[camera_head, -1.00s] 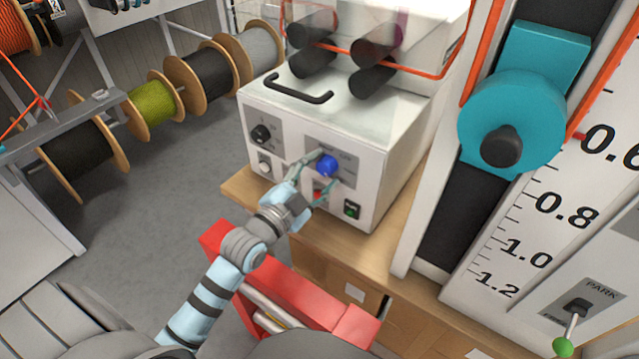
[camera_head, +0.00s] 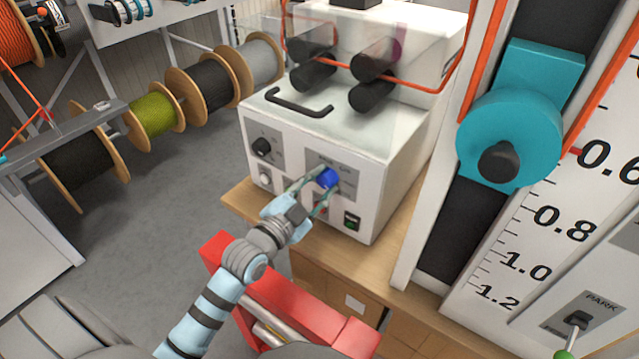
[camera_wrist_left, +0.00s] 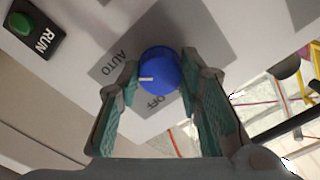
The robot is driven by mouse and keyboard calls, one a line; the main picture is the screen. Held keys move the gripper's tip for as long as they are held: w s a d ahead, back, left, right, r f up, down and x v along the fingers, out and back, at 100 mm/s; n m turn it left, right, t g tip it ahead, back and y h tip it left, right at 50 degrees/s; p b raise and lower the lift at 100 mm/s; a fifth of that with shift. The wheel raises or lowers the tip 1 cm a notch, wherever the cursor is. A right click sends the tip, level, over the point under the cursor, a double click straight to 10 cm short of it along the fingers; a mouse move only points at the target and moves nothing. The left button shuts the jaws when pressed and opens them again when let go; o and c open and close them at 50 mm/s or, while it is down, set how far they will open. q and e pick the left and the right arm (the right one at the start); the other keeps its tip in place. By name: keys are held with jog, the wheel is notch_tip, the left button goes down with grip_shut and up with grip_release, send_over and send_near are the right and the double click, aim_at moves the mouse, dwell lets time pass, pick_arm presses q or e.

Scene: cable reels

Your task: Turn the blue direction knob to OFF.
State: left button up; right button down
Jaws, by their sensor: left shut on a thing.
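The blue direction knob (camera_head: 327,178) is on the front panel of the white machine box (camera_head: 300,215). In the left wrist view the blue knob (camera_wrist_left: 160,70) shows a short white pointer mark toward the lower left, between the printed AUTO label (camera_wrist_left: 115,64) and the OFF label (camera_wrist_left: 155,102). My left gripper (camera_head: 324,186) reaches the knob from below, its fingers on either side. In the left wrist view my left gripper (camera_wrist_left: 158,82) is shut on the knob. Part of the label plate is hidden behind the fingers. My right gripper is not in view.
A black knob (camera_head: 261,147) sits left on the same panel, and a green RUN switch (camera_head: 352,220) sits close at the lower right. A teal slide (camera_head: 510,138) and scale stand to the right. Cable reels (camera_head: 155,115) are at the back left.

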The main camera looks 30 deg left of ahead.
pick_arm(q)
jog(key=n+p, duration=0.1)
jog(key=n, duration=0.2)
jog(key=shift+n+p, duration=0.35)
jog(key=shift+n, duration=0.05)
jog(key=n+p, duration=0.1)
jog(key=n, duration=0.3)
jog(key=shift+n, duration=0.3)
jog(key=n+p, duration=0.1)
jog(key=n, duration=0.3)
jog(key=shift+n, duration=0.3)
jog(key=shift+d+n+p, duration=0.1)
jog(key=shift+n+p, duration=0.45)
jog(key=shift+n, duration=1.35)
jog(key=o, duration=1.2)
jog(key=shift+c, duration=0.2)
jog(key=shift+s, duration=0.1)
